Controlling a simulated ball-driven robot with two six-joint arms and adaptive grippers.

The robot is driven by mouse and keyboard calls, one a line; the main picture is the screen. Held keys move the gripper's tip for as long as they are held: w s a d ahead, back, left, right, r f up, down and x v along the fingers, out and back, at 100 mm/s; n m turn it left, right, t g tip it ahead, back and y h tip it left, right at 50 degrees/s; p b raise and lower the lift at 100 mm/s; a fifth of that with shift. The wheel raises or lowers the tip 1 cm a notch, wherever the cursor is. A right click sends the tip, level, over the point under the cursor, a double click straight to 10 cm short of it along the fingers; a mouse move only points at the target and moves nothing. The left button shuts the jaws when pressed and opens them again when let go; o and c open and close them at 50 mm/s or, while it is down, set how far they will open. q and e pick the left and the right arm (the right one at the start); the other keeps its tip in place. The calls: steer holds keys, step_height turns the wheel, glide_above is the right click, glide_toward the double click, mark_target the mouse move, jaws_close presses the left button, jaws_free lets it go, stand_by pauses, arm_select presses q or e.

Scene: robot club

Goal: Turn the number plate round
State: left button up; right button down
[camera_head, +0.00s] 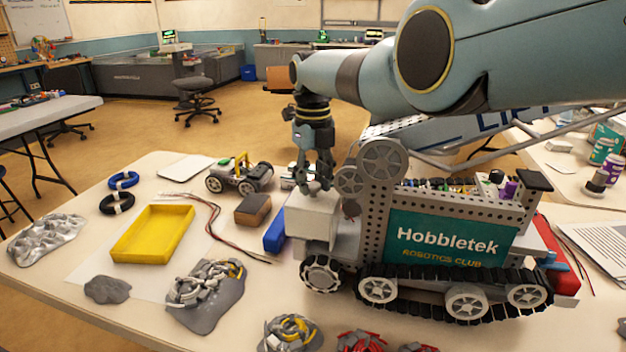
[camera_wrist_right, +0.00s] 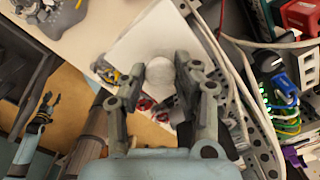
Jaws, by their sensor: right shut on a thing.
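My right gripper (camera_head: 316,183) reaches down from above at the front of the tracked model robot (camera_head: 449,239). Its fingers are shut on a pale round knob (camera_wrist_right: 159,73) on a white block (camera_head: 312,215). In the wrist view (camera_wrist_right: 155,85) the fingers stand on either side of the knob, over the block's flat white top. The block sits at the model's front end, left of its grey gear wheels. No digits show on it, so I cannot tell if it is the number plate. The model's green side panel reads "Hobbletek Robotics Club". My left gripper does not show in the head view.
A yellow tray (camera_head: 153,262), a brown block (camera_head: 253,209), a blue block (camera_head: 277,232) and a small wheeled car (camera_head: 239,178) lie left of the model. Grey lumps and wires lie nearby. In the wrist view, wiring and electronics (camera_wrist_right: 282,95) crowd the right side.

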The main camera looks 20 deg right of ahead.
steer(key=shift+r, duration=0.1)
steer(key=c, duration=1)
jaws_free()
steer(key=shift+o, duration=0.2)
step_height(320, 180, up, 12)
steer(key=shift+f, duration=0.2)
